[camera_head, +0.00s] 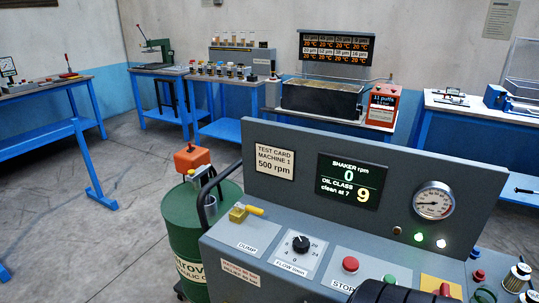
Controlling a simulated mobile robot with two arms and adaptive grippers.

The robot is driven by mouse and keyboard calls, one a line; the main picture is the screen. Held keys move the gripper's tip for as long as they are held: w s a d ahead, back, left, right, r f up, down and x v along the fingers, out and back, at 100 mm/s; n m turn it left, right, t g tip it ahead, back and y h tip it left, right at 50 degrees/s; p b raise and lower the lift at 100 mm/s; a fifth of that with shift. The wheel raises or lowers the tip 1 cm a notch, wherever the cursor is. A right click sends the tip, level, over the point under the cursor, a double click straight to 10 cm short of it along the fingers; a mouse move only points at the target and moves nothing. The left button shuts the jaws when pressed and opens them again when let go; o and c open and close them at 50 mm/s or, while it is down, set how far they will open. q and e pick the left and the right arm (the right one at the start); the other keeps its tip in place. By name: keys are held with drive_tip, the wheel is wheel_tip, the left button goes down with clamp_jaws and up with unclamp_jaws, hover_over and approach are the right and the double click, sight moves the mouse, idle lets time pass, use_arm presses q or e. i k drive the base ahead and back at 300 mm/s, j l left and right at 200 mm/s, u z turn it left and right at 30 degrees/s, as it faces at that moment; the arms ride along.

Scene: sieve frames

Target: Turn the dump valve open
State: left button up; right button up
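The dump valve (239,214) is a small brass-yellow body with a short yellow lever. It stands at the left end of the grey console, behind the DUMP label (247,247). Its lever points to the right, roughly along the panel. Nothing touches the valve. Neither of my grippers shows clearly. A dark ribbed shape at the bottom edge cuts into the view, and I cannot tell what it is.
The grey console (225,262) also carries a flow knob (300,243), a red stop button (351,264) and a gauge (434,201). Its display (349,182) reads 0 rpm and oil class 9. A black handrail and a green drum (183,240) stand left of the valve.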

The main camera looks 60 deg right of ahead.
sight(239, 207)
drive_tip(key=z, duration=1.8)
